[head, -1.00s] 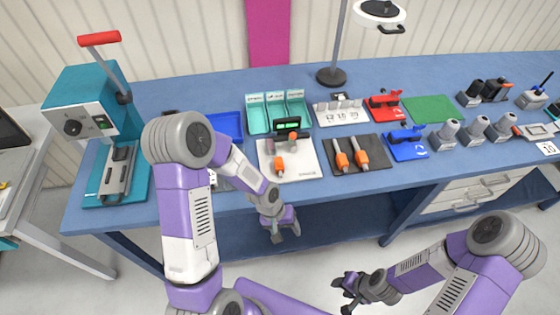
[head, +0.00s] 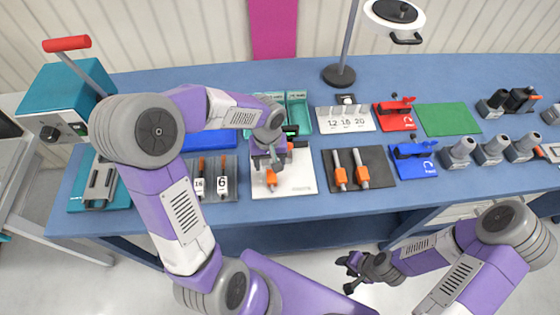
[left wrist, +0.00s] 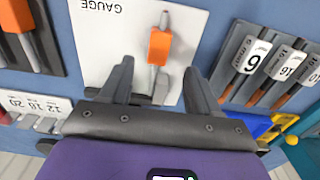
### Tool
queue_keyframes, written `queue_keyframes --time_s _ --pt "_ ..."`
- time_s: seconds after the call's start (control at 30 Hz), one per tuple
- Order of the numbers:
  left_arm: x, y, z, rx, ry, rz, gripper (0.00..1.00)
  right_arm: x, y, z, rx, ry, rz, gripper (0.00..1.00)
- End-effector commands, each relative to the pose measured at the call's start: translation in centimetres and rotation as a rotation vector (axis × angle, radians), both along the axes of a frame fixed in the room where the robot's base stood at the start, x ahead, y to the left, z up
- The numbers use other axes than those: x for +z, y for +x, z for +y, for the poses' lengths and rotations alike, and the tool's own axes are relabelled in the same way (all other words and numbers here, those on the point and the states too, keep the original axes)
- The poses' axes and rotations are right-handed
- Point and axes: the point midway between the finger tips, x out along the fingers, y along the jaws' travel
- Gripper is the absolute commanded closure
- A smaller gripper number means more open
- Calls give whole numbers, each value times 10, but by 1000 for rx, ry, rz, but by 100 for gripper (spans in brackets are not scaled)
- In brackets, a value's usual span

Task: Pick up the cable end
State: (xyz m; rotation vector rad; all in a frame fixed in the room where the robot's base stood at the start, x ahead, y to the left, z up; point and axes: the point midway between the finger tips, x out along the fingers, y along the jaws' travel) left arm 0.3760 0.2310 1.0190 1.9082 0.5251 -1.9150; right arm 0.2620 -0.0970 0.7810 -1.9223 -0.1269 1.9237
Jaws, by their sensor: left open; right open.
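An orange piece with a thin grey pin, likely the cable end (head: 271,178), lies on a white board (head: 297,184) marked GAUGE. In the left wrist view the orange piece (left wrist: 160,47) is ahead of and between the spread fingers, with its pin pointing away from the gripper. My left gripper (head: 267,163) is open above the board and empty; in the left wrist view (left wrist: 158,70) its fingers are apart. Whether the fingers touch the piece cannot be told. My right gripper (head: 352,272) is open and empty, low in front of the table.
A dark mat (head: 376,158) with two orange-handled pieces lies right of the board. A grey tray (head: 232,184) with numbered tags is left of it. A teal press (head: 60,90), a red fixture (head: 396,120) and a blue fixture (head: 414,169) stand nearby. The green mat (head: 450,119) is clear.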

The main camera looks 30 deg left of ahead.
Motion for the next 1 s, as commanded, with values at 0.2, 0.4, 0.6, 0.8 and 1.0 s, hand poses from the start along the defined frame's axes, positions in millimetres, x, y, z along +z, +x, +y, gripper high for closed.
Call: queue_keyframes --time_s 0.2,0.4,0.6,0.8,1.0 --pt "-17 -1 2 8 10 4 38 -4 0 0 0 0 0 57" --pt "-44 -3 -2 5 9 5 38 -8 0 0 -1 0 1 57" --pt "-69 -4 -3 7 8 2 38 -12 0 0 0 0 0 57" --pt "-72 -3 -3 7 9 0 38 -12 0 0 0 0 0 57" --pt "-72 -3 -3 7 9 -1 55 -12 0 0 0 0 0 57"
